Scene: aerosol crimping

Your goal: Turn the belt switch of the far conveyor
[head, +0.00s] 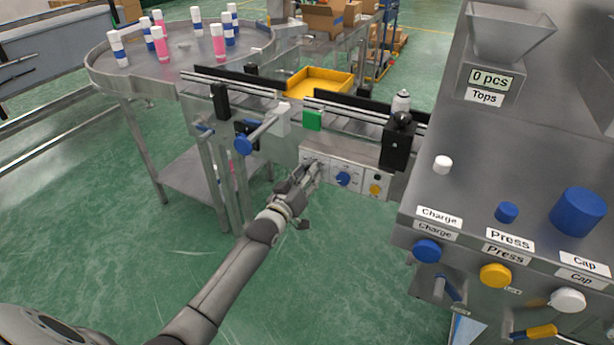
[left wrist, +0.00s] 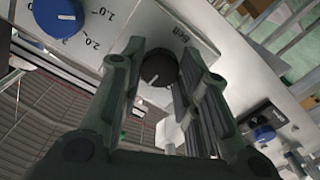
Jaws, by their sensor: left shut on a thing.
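The belt switch is a round black knob (left wrist: 159,70) with a pale pointer line, on a light panel marked "Belt" in the left wrist view. My left gripper (left wrist: 160,78) has its two fingers on either side of the knob and is shut on it. In the head view my left gripper (head: 312,174) is at the left end of the conveyor's control panel (head: 329,172) and hides the switch. A blue dial (head: 343,179) sits just right of it; the dial (left wrist: 60,17) also shows with its number scale in the left wrist view. My right gripper is not in view.
A green block (head: 313,120) and a black box (head: 397,150) are on the conveyor above the panel. A round table (head: 185,75) with white, blue and pink cans stands at the back left. The crimping machine (head: 510,130) with its buttons fills the right side.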

